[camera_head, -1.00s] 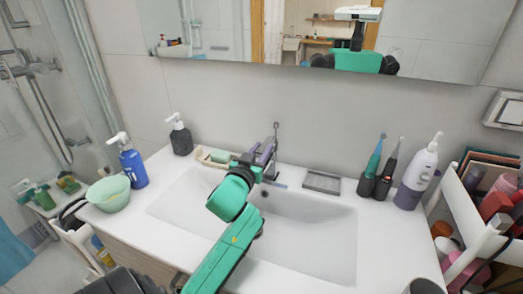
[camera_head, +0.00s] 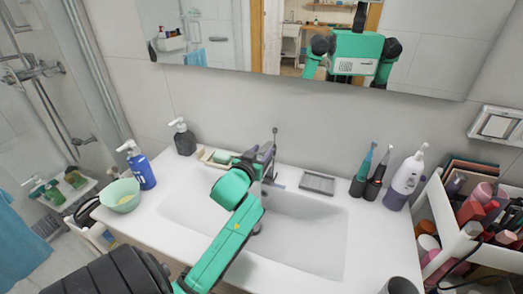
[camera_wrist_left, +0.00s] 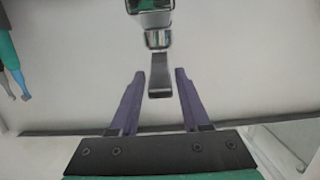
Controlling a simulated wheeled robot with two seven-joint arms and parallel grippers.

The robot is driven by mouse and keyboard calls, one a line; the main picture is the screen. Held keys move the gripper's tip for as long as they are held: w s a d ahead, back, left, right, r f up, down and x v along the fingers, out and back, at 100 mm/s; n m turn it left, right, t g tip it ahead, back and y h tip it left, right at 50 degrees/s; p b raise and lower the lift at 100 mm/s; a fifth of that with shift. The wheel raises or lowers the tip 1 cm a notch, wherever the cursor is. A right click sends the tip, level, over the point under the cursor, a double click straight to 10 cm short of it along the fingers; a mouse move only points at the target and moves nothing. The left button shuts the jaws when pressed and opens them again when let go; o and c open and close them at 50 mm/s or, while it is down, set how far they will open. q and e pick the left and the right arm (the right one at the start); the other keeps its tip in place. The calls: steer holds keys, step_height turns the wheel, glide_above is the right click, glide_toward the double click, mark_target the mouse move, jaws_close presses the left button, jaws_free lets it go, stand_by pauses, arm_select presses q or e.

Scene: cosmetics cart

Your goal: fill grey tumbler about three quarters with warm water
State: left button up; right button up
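A grey cylinder that looks like the grey tumbler (camera_head: 400,286) stands at the front right of the counter, cut off by the bottom edge of the head view. The faucet (camera_head: 269,172) stands at the back of the sink, partly hidden by my left gripper (camera_head: 262,154). In the left wrist view, the purple fingers of my left gripper (camera_wrist_left: 159,88) are apart, with the metal faucet lever (camera_wrist_left: 159,80) between them. A gap shows on each side of the lever. My right gripper is not in view.
The white sink basin (camera_head: 305,240) looks empty. A soap dish (camera_head: 213,158) and a grey tray (camera_head: 317,184) flank the faucet. Electric toothbrushes (camera_head: 375,178) and a white-and-purple device (camera_head: 405,180) stand right. A blue bottle (camera_head: 140,168) and green bowl (camera_head: 120,195) stand left.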

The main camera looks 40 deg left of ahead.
arm_select(q)
steer(key=shift+o, duration=0.3)
steer(key=p+v, duration=0.4)
steer(key=v, duration=1)
steer(key=shift+s+d, duration=0.15)
steer(key=shift+s, duration=0.1)
steer(key=shift+r, duration=0.1)
